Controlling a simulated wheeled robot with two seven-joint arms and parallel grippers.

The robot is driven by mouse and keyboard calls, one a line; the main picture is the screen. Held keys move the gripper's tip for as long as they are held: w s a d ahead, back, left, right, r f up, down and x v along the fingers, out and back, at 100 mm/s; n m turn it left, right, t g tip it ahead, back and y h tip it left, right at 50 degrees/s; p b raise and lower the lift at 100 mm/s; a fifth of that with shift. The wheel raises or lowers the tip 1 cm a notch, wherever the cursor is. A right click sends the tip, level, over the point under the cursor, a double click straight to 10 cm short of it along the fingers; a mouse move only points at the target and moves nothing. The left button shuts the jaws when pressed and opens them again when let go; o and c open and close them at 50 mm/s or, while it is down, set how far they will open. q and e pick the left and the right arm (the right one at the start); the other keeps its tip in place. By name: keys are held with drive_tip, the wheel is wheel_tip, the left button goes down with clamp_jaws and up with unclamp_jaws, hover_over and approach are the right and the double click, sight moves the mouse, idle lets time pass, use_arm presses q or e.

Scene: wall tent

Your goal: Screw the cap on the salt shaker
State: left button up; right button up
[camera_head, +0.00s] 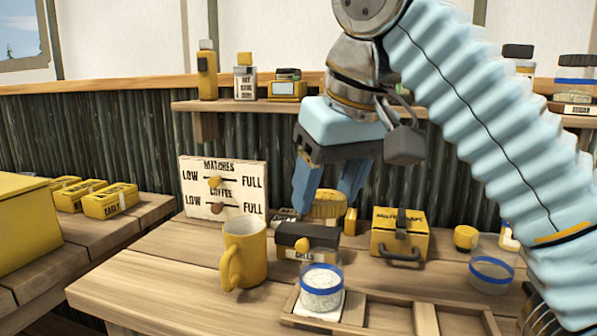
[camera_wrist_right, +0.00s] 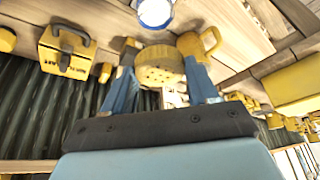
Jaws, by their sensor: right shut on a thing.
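The clear jar with a blue band and white grains (camera_head: 321,290), which looks like the salt shaker, stands open in a wooden tray at the front. The wrist view shows it at the top edge (camera_wrist_right: 155,12). My right gripper (camera_head: 328,200) is shut on a wide yellow cap with small holes (camera_wrist_right: 160,68), held between its blue fingers (camera_wrist_right: 163,85). In the head view the cap (camera_head: 328,207) hangs above and behind the jar, apart from it. My left gripper is not in view.
A yellow mug (camera_head: 244,252) stands left of the jar. A dark-topped box (camera_head: 306,237) is just behind it. A yellow box with a handle (camera_head: 400,238) and another blue-banded jar (camera_head: 491,272) stand to the right.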

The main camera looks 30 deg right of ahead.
sight(332, 215)
idle(0.4)
wheel_tip(332, 215, down, 4)
drive_tip(key=b, duration=0.3)
drive_tip(key=shift+s+f, duration=0.1)
drive_tip(key=shift+f, duration=0.25)
drive_tip(key=shift+f+b, duration=0.3)
drive_tip(key=shift+b, duration=0.05)
drive_tip(key=shift+f+b, duration=0.45)
drive_tip(key=shift+f, duration=0.3)
idle(1.1)
